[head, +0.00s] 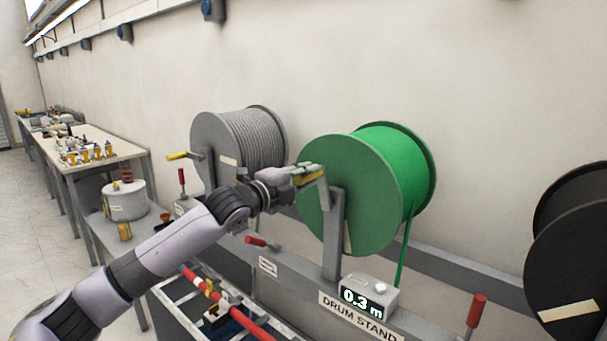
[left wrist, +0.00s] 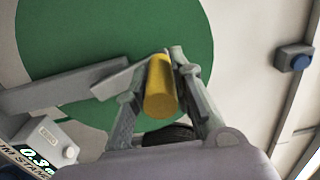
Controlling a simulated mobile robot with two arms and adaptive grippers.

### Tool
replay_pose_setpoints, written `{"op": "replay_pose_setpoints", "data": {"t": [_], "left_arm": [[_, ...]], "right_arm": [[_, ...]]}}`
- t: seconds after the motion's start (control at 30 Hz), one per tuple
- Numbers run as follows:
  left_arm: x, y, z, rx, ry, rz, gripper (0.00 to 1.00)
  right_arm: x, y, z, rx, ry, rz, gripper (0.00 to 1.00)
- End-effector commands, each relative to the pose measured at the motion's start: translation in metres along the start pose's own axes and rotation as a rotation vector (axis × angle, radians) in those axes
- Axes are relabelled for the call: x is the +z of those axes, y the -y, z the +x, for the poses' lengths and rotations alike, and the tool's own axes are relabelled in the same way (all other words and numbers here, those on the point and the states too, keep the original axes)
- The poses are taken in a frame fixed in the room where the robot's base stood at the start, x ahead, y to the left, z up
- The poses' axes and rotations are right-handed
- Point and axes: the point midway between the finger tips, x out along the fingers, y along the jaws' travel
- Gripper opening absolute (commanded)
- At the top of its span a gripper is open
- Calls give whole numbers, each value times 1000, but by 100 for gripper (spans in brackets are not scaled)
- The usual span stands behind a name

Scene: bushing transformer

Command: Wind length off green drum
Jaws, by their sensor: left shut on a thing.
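The green drum (head: 365,190) sits on the drum stand (head: 336,240), and a green strand (head: 404,250) hangs down from its right side. My left gripper (head: 308,176) is at the drum's left face, shut on the yellow crank handle (head: 309,179). In the left wrist view the yellow handle (left wrist: 160,88) lies between the two fingers, with the green drum face (left wrist: 110,40) behind it. The counter (head: 368,298) on the stand reads 0.3 m. My right gripper is not in view.
A grey drum (head: 240,140) stands to the left and a black drum (head: 570,250) to the right. Red-handled levers (head: 476,312) rise from the stand. A tray with a red rod (head: 230,308) lies below my left arm. A workbench (head: 100,142) runs along the wall.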

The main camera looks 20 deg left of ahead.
Motion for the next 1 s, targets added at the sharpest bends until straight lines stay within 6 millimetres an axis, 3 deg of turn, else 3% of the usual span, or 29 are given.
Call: {"op": "replay_pose_setpoints", "data": {"t": [0.4,0.43,0.7,1.0], "left_arm": [[-4,5,0,-11,-9,3,0],[-5,4,0,-11,-9,3,24],[-3,2,0,-5,-5,4,42],[-2,0,-1,-1,-2,4,42]], "right_arm": [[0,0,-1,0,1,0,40],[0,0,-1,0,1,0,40],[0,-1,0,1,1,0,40],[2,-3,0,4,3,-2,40]]}}
